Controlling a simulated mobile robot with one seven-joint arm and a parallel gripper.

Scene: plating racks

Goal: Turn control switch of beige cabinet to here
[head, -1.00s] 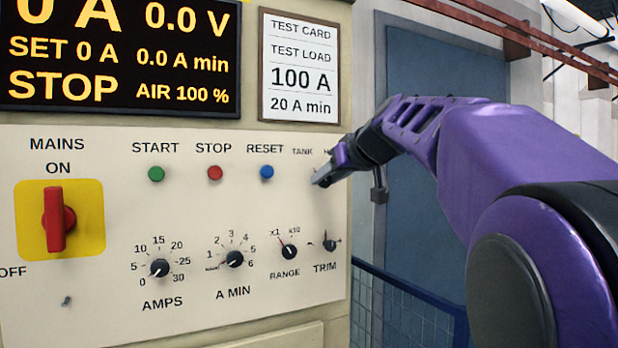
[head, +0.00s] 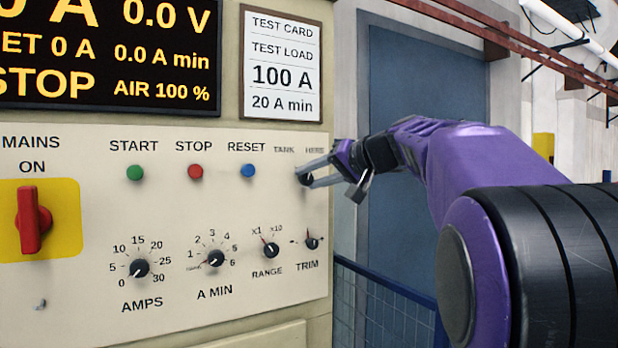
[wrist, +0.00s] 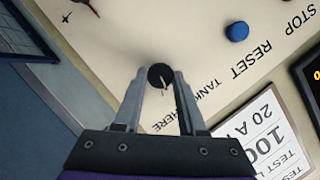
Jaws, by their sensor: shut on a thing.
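The beige cabinet (head: 60,300) fills the left of the head view. Its control switch, a small black round knob (wrist: 160,76), sits under the TANK and HERE labels. In the wrist view its thin red and white pointer mark leans toward the label side; I cannot tell exactly which label it faces. My gripper (wrist: 159,80) is shut on this knob, one fingertip on each side. In the head view my gripper (head: 306,172) reaches the panel's right edge from the right, and its fingers partly hide the knob.
The red MAINS handle (head: 32,218), green START (head: 135,172), red STOP (head: 196,172) and blue RESET (head: 248,171) buttons are left of the switch. The TRIM knob (head: 311,242) is just below. A blue railing (head: 385,300) stands right of the cabinet.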

